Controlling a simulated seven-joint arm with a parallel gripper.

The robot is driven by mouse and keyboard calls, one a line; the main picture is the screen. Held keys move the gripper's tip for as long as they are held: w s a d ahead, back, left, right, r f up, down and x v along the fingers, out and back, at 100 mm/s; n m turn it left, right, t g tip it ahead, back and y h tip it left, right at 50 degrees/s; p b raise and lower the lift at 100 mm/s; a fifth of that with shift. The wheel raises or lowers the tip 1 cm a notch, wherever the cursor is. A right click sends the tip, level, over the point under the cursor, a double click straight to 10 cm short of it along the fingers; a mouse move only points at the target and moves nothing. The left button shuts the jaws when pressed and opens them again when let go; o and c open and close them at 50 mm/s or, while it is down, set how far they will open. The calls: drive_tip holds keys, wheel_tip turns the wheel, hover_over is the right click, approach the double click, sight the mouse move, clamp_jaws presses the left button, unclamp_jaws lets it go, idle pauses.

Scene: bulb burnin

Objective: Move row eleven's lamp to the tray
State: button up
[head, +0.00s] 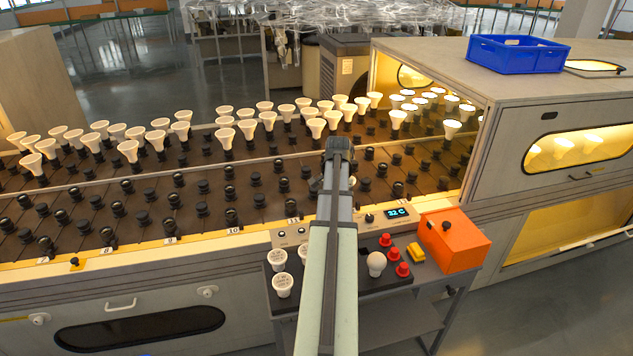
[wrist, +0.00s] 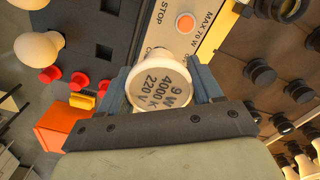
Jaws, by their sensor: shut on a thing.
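My gripper (wrist: 163,78) is shut on a white lamp (wrist: 168,92). Its round face, printed 9 W 4000 K 220 V, points at the wrist camera, with a finger on each side. I cannot tell whether the lamp touches anything below. Three white lamps (head: 283,285) stand at the left of the cart in front; whether a tray lies under them is unclear. A blue open-topped bin (head: 517,54) sits on the cabinet.
The rack (head: 130,190) has empty black sockets in front and several white lamps behind. Lit lamps (head: 452,128) are by the cabinet at right.

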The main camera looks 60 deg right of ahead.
drive_tip(key=s+a+f+n, duration=0.2)
drive_tip(key=s+a, duration=0.3)
drive_tip(key=a, duration=0.3)
drive_tip(key=shift+s, duration=0.2)
drive_tip(key=shift+a+f, duration=0.1)
drive_tip(key=shift+f, duration=2.25)
drive_tip(key=shift+f, duration=1.95)
drive_tip(key=o, duration=1.1)
wheel_tip(320, 180, up, 14)
drive_tip(key=shift+f, duration=0.1)
